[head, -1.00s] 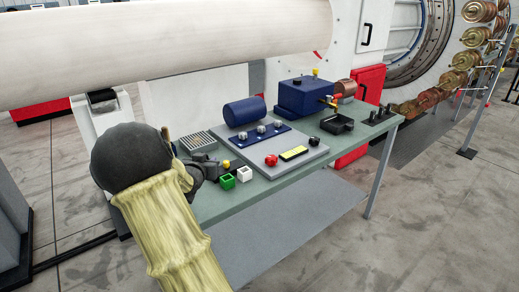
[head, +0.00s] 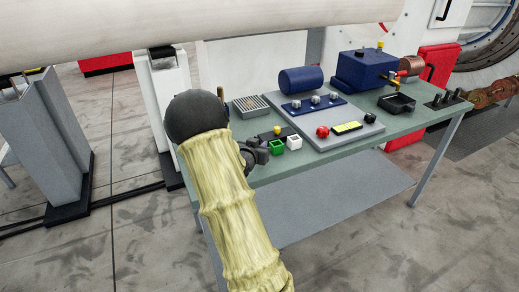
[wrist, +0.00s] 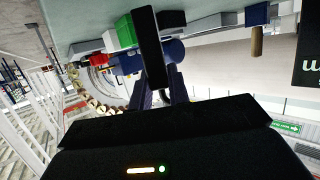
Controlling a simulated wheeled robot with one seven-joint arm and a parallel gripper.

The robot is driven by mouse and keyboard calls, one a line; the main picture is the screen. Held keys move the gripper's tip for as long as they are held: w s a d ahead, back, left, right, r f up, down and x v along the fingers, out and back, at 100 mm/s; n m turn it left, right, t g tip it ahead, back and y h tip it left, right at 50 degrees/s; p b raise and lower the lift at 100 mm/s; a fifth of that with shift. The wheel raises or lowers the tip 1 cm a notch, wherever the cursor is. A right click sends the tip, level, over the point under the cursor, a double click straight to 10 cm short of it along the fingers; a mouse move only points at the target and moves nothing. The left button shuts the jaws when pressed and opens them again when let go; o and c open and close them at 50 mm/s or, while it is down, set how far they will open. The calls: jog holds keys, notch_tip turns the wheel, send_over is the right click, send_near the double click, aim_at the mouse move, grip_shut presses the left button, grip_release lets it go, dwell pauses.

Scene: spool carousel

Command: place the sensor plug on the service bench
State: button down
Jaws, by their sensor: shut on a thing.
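My gripper (head: 257,152) is at the near left edge of the green-topped service bench (head: 345,148), beside a green box (head: 278,147). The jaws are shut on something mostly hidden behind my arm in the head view. In the wrist view a dark upright bar (wrist: 151,45) stands at the jaws in front of the green box (wrist: 125,32). It may be the sensor plug or a finger; I cannot tell which. Whether the held thing touches the bench is not clear.
A white box (head: 294,142) stands beside the green one. A dark piece with a yellow knob (head: 277,131) is behind them. A grey panel (head: 330,138), a blue motor (head: 300,80), a blue box (head: 365,70) and a black tray (head: 396,103) fill much of the bench.

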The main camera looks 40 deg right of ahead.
jog(key=shift+f, duration=0.85)
jog(key=c, duration=1.3)
grip_release()
jog(key=shift+c, duration=0.2)
